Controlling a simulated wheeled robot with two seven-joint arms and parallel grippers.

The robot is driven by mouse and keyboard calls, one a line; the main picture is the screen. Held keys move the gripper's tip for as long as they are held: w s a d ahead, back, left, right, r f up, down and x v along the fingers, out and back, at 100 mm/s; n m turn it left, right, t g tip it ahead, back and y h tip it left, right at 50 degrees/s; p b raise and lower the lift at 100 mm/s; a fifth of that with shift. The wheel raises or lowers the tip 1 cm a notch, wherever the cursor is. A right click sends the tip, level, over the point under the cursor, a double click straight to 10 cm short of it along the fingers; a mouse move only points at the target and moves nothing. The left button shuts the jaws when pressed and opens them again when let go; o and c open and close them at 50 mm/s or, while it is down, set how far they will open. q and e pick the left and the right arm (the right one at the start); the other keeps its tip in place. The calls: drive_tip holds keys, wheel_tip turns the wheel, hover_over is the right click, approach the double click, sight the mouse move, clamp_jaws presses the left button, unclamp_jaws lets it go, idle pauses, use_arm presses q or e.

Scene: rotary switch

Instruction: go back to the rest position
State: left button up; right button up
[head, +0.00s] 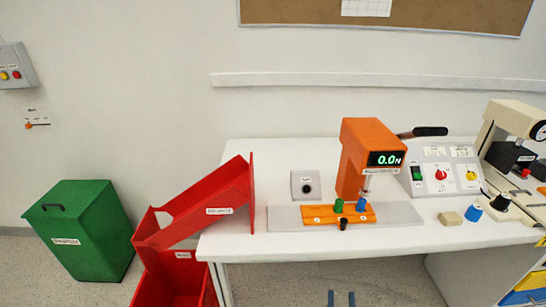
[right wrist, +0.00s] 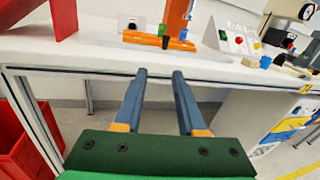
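My right gripper (head: 341,298) shows only as two dark blue fingertips at the bottom edge of the head view, below the table's front edge. In the right wrist view the right gripper (right wrist: 158,76) is open, with nothing between its fingers. It points towards the table front, apart from the orange press. My left gripper is not in view. The orange press (head: 362,140) stands on the white table (head: 258,151), its display reading 0.0. A green and a blue piece sit on the orange fixture (head: 318,215) under it.
A red chute (head: 200,205) slopes from the table's left end to a red bin (head: 170,285). A green bin (head: 85,230) stands far left. A control panel (head: 445,178) is right of the press. The floor before the table looks clear.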

drive_tip(key=s+a+f+n+g+y, duration=0.2)
drive_tip(key=s+f+n+g+y, duration=0.1)
drive_tip(key=f+n, duration=0.85)
drive_tip(key=s+a+f+n+g+y, duration=0.2)
drive_tip(key=s+f+n+g+y, duration=0.15)
drive_tip(key=f+n, duration=0.75)
drive_tip(key=s+d+f+n+g+h, duration=0.1)
drive_tip(key=s+d+f+n+g, duration=0.2)
drive_tip(key=s, duration=0.4)
drive_tip(key=s+d+f+n+g+h, duration=0.1)
drive_tip(key=s+d+f+n+g, duration=0.2)
drive_tip(key=s+f+n, duration=0.2)
drive_tip(key=s+d+f+n+g+h, duration=0.1)
drive_tip(key=s+d+f+n+g, duration=0.2)
drive_tip(key=s+n, duration=0.6)
drive_tip(key=shift+f+g+p, duration=0.4)
drive_tip(key=shift+g+p, duration=0.05)
